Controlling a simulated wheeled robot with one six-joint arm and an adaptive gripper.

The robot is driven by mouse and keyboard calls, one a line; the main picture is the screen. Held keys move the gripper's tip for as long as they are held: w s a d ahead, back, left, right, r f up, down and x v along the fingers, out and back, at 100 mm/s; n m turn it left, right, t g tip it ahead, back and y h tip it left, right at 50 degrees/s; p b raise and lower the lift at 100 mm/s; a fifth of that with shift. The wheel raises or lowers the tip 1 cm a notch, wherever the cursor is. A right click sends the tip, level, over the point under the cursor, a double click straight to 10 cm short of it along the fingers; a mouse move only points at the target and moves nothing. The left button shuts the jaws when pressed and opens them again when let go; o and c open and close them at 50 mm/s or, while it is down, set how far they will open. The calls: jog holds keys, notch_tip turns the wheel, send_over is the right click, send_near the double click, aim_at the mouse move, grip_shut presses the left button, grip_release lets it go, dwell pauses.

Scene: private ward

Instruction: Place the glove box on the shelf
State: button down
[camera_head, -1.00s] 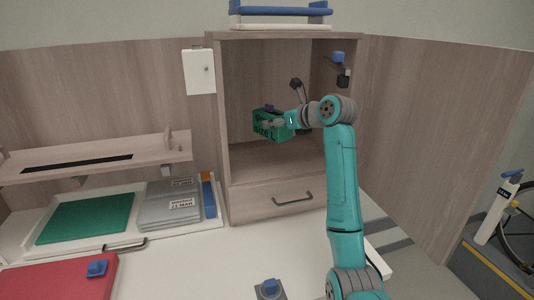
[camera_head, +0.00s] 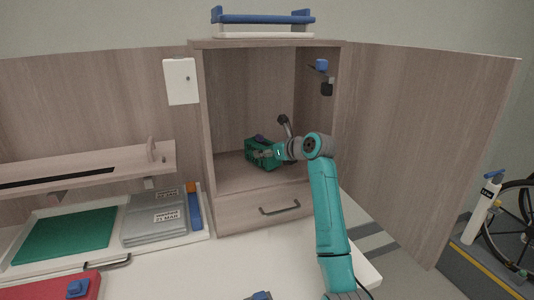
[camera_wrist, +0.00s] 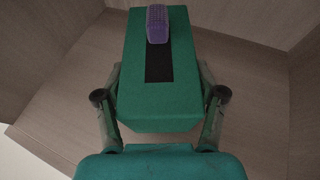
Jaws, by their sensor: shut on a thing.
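The green glove box (camera_head: 261,158) is inside the open wooden cabinet, low over its floor shelf (camera_head: 232,178). I cannot tell whether its underside touches the shelf. My gripper (camera_head: 268,154) is shut on the box, reaching in from the right front. In the wrist view, the glove box (camera_wrist: 158,95) has a black strip and a purple piece on top. The two fingers of my gripper (camera_wrist: 160,105) press its sides. The shelf (camera_wrist: 70,105) shows around the box in the wrist view.
The cabinet has a drawer with a handle (camera_head: 280,208) below the shelf. Its open door (camera_head: 425,130) stands to the right. A blue clip (camera_head: 321,66) hangs on the inner right wall. A tray (camera_head: 120,257) with green and grey packs lies on the left.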

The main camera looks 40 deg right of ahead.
jog(key=shift+f, duration=0.25)
jog(key=shift+f, duration=0.15)
jog(key=shift+c, duration=0.4)
grip_release()
jog(key=shift+s+r, duration=0.25)
jog(key=shift+v, duration=3.45)
jog(key=shift+f, duration=0.1)
